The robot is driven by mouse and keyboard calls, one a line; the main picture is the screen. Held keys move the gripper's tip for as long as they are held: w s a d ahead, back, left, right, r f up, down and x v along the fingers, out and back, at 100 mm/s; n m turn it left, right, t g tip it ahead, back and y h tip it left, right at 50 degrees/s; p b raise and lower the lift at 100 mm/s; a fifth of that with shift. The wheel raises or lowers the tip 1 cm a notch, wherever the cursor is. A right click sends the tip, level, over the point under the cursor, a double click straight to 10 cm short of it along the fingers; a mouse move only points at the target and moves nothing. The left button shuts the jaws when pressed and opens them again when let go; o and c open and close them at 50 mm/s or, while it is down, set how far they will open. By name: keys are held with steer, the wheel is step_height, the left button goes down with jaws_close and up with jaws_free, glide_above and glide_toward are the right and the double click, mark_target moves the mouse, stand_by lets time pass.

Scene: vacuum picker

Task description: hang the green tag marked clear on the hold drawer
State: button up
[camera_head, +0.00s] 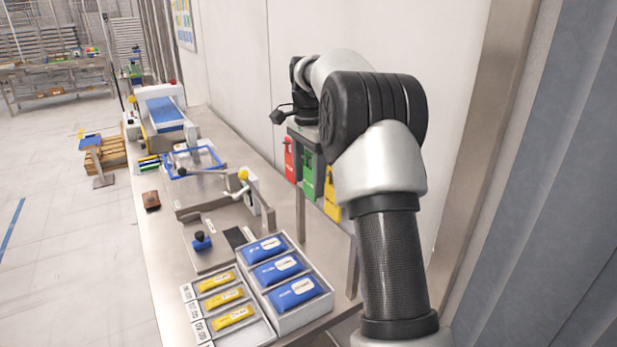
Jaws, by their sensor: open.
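The green tag (309,174) hangs between a red tag (290,160) and a yellow tag (331,198) on a rack by the wall, behind the bench. Its marking is too small to read. My gripper (292,116) is at the far end of my arm, above and close to the red and green tags. It is small and dark, its fingertips are hard to make out, and no tag shows in it. My arm hides the area right of the yellow tag. I cannot tell which part is the hold drawer.
A white tray with blue packs (295,291) and one with yellow packs (233,317) stand at the bench's near end. A sealing device with a yellow-knobbed lever (243,174) and a blue-topped machine (165,112) are farther along. A metal post (352,268) rises at the bench's right edge.

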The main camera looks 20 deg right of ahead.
steer(key=shift+f, duration=0.1)
steer(key=shift+f+b, duration=0.15)
steer(key=shift+b, duration=0.65)
step_height(320, 180, up, 18)
steer(key=p, duration=0.5)
